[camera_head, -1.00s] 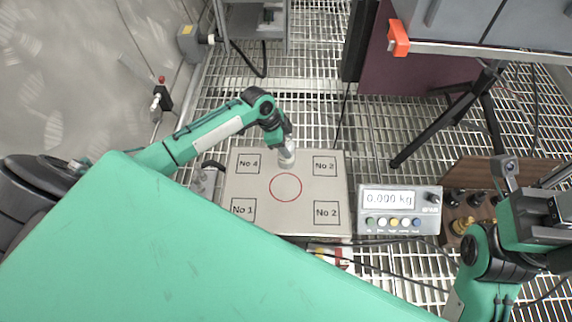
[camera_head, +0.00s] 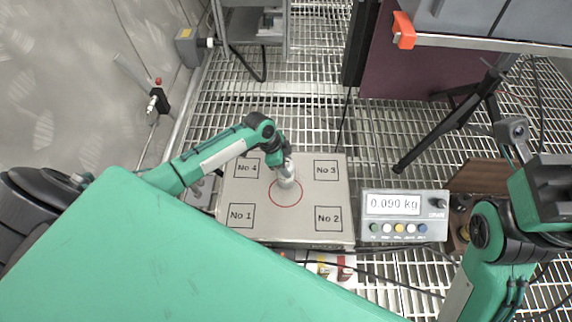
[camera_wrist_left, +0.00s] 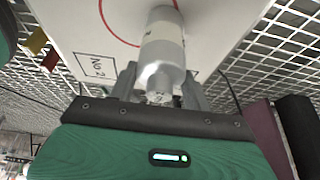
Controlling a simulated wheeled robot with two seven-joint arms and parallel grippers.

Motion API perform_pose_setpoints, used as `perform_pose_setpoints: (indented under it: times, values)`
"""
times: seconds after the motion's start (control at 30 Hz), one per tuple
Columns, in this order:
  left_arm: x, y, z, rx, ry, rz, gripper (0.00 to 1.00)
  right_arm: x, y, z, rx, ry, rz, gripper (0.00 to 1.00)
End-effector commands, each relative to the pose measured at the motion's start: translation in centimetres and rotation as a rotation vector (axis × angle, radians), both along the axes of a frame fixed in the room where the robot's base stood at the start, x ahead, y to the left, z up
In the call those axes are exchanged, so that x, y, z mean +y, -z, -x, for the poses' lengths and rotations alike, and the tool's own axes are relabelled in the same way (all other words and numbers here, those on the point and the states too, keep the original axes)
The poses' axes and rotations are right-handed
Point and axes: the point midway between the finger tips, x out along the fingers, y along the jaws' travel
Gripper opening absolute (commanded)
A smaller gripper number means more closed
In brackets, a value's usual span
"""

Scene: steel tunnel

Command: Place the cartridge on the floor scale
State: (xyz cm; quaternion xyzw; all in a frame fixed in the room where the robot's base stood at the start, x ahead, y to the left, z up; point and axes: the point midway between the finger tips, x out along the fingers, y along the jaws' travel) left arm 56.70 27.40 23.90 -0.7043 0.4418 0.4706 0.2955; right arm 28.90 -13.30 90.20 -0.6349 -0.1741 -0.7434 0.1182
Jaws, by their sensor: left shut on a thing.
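The cartridge (camera_head: 285,181) is a pale grey cylinder standing about upright over the red circle on the floor scale's plate (camera_head: 254,226). My left gripper (camera_head: 284,166) is shut around its upper part. In the left wrist view the cartridge (camera_wrist_left: 163,45) sits between the two fingers (camera_wrist_left: 160,88), its far end against the plate near the red circle. The scale's display (camera_head: 393,204) reads 0.090 kg. My right arm shows at the right edge of the head view; its fingertips cannot be made out.
Squares marked No 1 to No 4 on the plate are empty. A tripod (camera_head: 453,122) stands on the grating to the right. Cables run in front of the scale. A steel frame (camera_head: 284,28) stands behind, and a wall (camera_head: 80,90) is at the left.

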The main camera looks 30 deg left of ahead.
Motion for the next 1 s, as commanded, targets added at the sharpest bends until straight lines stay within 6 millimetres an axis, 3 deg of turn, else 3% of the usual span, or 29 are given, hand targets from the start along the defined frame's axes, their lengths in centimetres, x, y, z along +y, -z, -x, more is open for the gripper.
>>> perform_pose_setpoints:
  times: [0.2, 0.23, 0.33, 0.67, 0.8, 1.0]
  values:
    - [0.0, -0.1, -0.1, -0.003, 0.0, 0.002, 0.0, 0.0, -0.1, 0.0, 0.0, 0.001, 0.0, 0.36]
    - [0.0, 0.2, 0.0, 0.0, 0.0, 0.0, 0.51, 0.0, 0.0, 0.0, 0.0, 0.001, 0.0, 0.36]
    - [0.0, 0.1, 0.0, 0.0, 0.0, 0.0, 0.71, 0.0, 0.0, 0.0, 0.0, 0.001, 0.0, 0.36]
    - [0.0, -0.1, 0.0, 0.0, 0.0, 0.001, 0.71, 0.0, 0.0, 0.0, 0.0, 0.001, -0.001, 0.36]
    - [0.4, -1.5, 0.2, -0.001, 0.0, 0.0, 0.71, -0.2, -0.8, 0.1, -0.008, 0.004, -0.006, 0.36]
    - [1.7, -5.0, 0.8, -0.001, 0.001, -0.001, 0.71, -1.4, 0.3, -0.7, 0.054, 0.043, -0.01, 0.36]
